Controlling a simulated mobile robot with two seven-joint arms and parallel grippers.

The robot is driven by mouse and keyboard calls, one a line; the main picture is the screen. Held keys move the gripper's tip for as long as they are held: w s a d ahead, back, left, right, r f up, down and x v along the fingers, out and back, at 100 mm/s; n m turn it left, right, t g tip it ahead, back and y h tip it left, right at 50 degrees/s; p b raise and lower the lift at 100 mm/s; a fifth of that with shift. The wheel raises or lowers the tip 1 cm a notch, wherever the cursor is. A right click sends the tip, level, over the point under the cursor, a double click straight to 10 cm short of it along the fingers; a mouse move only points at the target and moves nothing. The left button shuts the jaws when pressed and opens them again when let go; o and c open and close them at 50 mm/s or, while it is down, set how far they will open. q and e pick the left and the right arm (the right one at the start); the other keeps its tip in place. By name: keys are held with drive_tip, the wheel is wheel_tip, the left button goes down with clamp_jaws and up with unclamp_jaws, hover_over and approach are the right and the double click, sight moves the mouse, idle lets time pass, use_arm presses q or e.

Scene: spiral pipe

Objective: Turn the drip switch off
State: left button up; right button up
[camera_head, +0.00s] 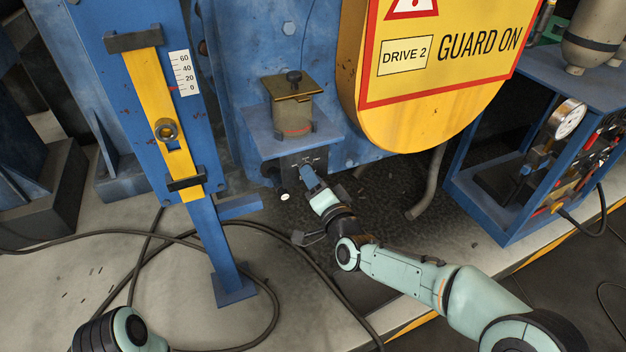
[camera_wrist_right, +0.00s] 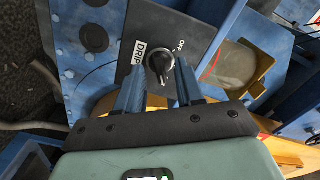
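The drip switch is a black rotary knob (camera_wrist_right: 160,64) on a dark panel (camera_wrist_right: 185,22), beside a white label reading DRIP (camera_wrist_right: 137,52) and small off/on lettering. Its exact pointer angle is hard to tell. My right gripper (camera_wrist_right: 161,74) is open, with one blue finger on each side of the knob. A gap shows between the fingers and the knob, and I cannot tell if either touches. In the head view my right gripper (camera_head: 307,175) is at the small panel under the blue bracket and hides the knob. My left arm shows at the bottom left; its gripper is out of view.
A brass-lidded pot (camera_head: 291,108) stands on the blue bracket (camera_head: 262,140) above the panel. A yellow guard (camera_head: 425,125) hangs to the right. A blue post with a yellow slide (camera_head: 150,90) stands left. Black cables (camera_head: 280,240) lie on the floor.

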drive_tip(key=shift+w+a, duration=0.1)
drive_tip(key=shift+w, duration=0.05)
drive_tip(key=shift+c, duration=0.3)
clamp_jaws()
